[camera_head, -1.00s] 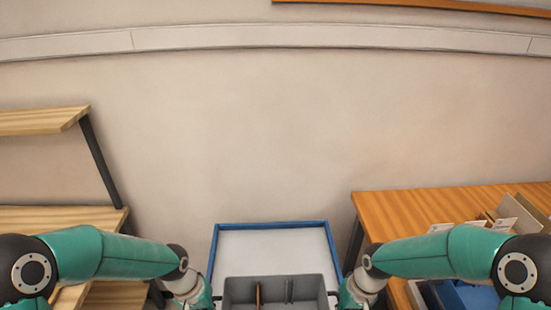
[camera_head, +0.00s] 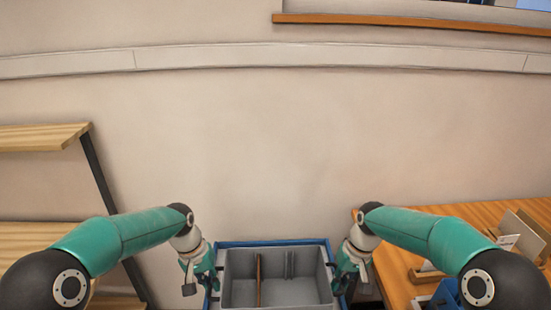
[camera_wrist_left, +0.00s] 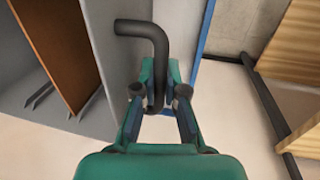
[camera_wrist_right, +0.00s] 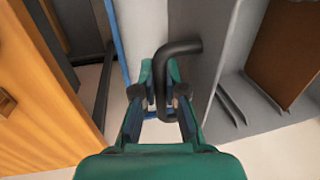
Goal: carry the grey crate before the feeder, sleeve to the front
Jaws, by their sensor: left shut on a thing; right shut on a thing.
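The grey crate (camera_head: 310,292) is in front of me at the bottom middle of the head view, open at the top. It has an orange-brown divider (camera_head: 259,280) and grey slot ribs inside. My left gripper (camera_head: 213,284) is shut on the dark bent handle (camera_wrist_left: 150,35) at the crate's left side. My right gripper (camera_head: 339,282) is shut on the matching handle (camera_wrist_right: 182,47) at its right side. The crate looks level. I cannot make out a sleeve or a feeder.
A blue-rimmed pale surface (camera_head: 272,243) lies beneath or behind the crate; I cannot tell whether they touch. A wooden shelf unit (camera_head: 40,235) stands left. A wooden table (camera_head: 400,265) with cards and a blue bin (camera_head: 446,294) stands right. A wall closes the back.

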